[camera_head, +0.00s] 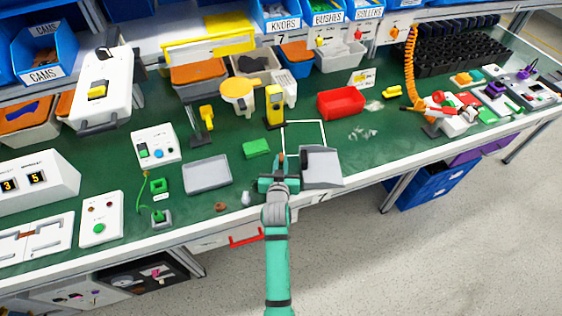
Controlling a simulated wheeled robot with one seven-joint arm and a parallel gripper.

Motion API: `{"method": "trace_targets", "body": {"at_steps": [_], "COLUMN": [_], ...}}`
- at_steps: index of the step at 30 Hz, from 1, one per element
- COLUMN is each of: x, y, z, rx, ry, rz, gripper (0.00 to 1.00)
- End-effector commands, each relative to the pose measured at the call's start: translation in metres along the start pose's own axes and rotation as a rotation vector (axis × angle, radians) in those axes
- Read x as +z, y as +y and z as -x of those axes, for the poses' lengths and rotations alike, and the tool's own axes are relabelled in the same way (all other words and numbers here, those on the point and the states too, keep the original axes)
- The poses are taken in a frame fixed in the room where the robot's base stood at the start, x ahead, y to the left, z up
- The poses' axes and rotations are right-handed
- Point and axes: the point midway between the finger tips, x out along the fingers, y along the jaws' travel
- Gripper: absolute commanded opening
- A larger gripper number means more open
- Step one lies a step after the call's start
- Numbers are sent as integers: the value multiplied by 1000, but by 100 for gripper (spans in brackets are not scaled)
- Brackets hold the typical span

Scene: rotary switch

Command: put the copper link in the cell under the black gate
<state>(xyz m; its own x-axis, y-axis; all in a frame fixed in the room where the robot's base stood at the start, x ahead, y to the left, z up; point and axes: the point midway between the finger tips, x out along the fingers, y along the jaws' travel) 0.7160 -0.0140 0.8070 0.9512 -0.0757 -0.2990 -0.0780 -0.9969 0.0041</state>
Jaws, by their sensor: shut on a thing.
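My gripper (281,172) is over the front part of the green worktop, just left of a grey open box-like fixture (322,167). It is shut on a small brownish-orange piece (282,158), which appears to be the copper link; the jaws hide most of it. I cannot tell whether the piece touches the worktop. I cannot make out a black gate or the cell under it in this view.
A green block (256,147) lies behind-left of my gripper, and a grey tray (207,175) further left. A small brown piece (220,206) and a pale knob (246,198) lie near the front edge. A red bin (341,102) stands behind right. White marked lines surround bare worktop behind the fixture.

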Motion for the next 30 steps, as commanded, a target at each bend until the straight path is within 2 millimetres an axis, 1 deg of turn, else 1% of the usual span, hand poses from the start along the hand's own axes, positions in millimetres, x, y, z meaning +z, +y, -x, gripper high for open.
{"method": "trace_targets", "body": {"at_steps": [2, 3, 4, 5, 14, 17, 20, 30], "x": [2, 2, 2, 2, 1, 0, 0, 0], "y": [0, 0, 0, 0, 0, 0, 0, 0], "z": [-1, 0, 0, 0, 0, 5, 18, 85], "rx": [0, 0, 0, 0, 0, 0, 0, 0], "ry": [-1, -1, -1, -1, 0, -1, -2, -2], "rz": [0, 0, 0, 0, 0, 0, 0, -1], "gripper": [0, 23, 30, 32, 32, 32, 32, 32]}}
